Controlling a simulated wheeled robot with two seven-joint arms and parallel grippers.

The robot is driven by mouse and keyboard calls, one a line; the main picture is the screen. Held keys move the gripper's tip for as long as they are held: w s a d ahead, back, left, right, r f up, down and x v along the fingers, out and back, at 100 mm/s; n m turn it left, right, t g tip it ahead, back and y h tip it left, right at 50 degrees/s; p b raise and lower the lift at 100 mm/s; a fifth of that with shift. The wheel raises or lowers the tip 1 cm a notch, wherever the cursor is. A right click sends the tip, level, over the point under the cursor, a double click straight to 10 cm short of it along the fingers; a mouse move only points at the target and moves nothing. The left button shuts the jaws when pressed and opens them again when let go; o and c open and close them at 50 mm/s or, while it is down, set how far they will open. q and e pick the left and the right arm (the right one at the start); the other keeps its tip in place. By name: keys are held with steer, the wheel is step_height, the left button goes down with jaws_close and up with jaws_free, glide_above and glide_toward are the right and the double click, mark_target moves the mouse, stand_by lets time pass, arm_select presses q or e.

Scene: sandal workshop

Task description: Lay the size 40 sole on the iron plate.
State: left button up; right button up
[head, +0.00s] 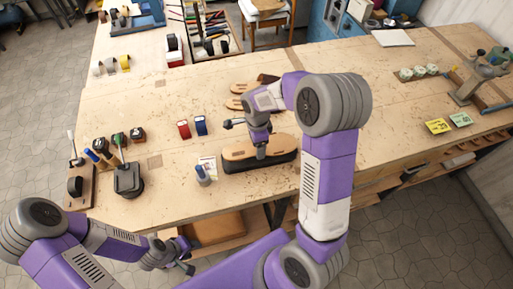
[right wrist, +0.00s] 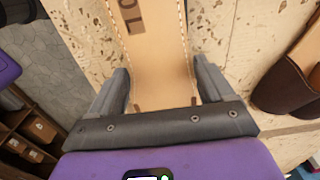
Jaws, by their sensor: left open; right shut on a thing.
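My right gripper (head: 260,151) is shut on a tan sole (head: 237,152) by its narrow middle. In the right wrist view the sole (right wrist: 160,50) runs between the two grey fingers (right wrist: 163,95), with stitched edges. Dark printed characters on it are cut off, so I cannot read the size for sure. In the head view a dark, thick oblong, the iron plate (head: 258,168), lies directly beneath the sole, roughly lined up with it. I cannot tell whether they touch. My left gripper (head: 180,258) is open and empty, low in front of the bench's front edge.
More tan soles (head: 243,88) lie behind the right gripper on the wooden bench (head: 350,110). A small blue-capped bottle (head: 203,174) stands close left of the plate. Yellow and green cards (head: 438,126) lie at right.

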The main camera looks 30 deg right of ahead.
steer(key=shift+w+f, duration=0.1)
steer(key=shift+f, duration=1.85)
steer(key=shift+f, duration=0.1)
steer(key=o, duration=1)
step_height(320, 180, up, 12)
